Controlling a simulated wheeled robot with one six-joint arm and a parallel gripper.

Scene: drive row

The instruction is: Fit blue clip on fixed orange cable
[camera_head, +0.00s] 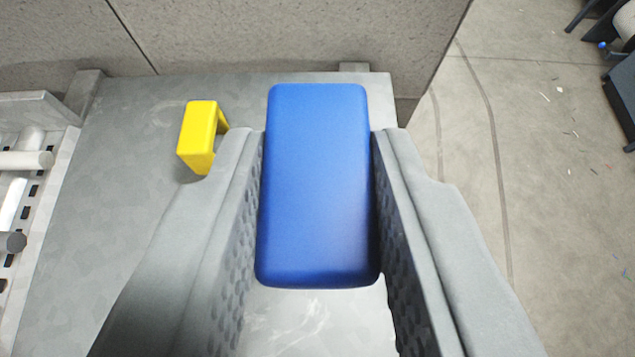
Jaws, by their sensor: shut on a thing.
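A blue block-shaped piece, which I take for the blue clip (318,185), sits between the two grey textured fingers of my gripper (318,190). The fingers close on its left and right sides. Its smooth, rounded top face is toward the camera, so its underside and any opening are hidden. The orange cable is not visible in this view.
A yellow clip-shaped piece (200,137) stands on the grey table (125,200), left of my gripper. A rack with grey and white rods (22,160) is at the left edge. A speckled panel (280,35) rises behind the table. Open floor (545,190) lies to the right.

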